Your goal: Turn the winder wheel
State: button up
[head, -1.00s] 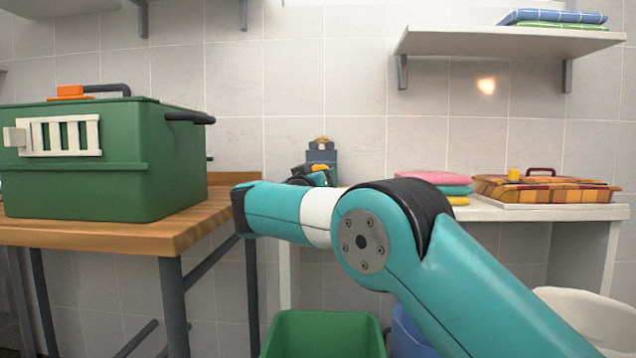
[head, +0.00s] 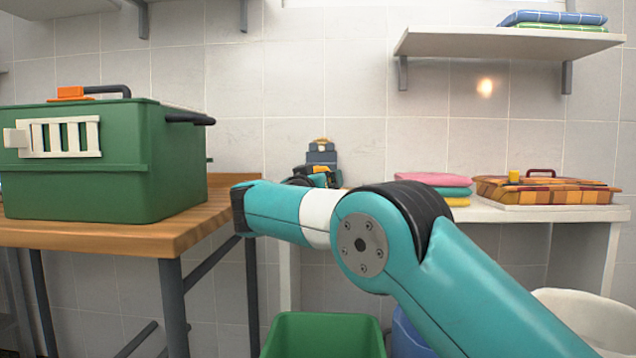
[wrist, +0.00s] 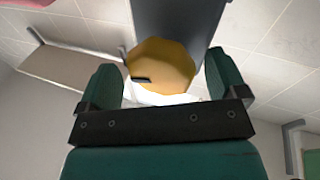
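In the wrist view, a rounded yellow-orange knob-like piece (wrist: 160,68), which looks like the winder wheel, sits between the two teal fingers of my gripper (wrist: 161,82). A small dark slot or mark shows on its face. A dark grey block (wrist: 178,18) lies behind it. The fingers are spread apart, one on each side; whether either touches the knob is unclear. In the head view, a blue-grey upright piece (head: 321,157) with a tan top stands by the back wall, with my wrist close in front of it. My fingers are hard to make out there.
A green bin (head: 110,165) stands on the wooden table (head: 205,222) at left. Folded towels (head: 433,180) and a plaid item (head: 545,190) lie on the white counter (head: 490,212) at right. A green tub (head: 322,335) is below. A wall shelf (head: 500,42) is above right.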

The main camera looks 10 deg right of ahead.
jog(key=b+v, duration=1.5)
jog(key=v, duration=0.2)
jog(key=shift+f, duration=0.15)
jog(key=shift+s+a, duration=0.1)
jog(key=shift+s, duration=0.05)
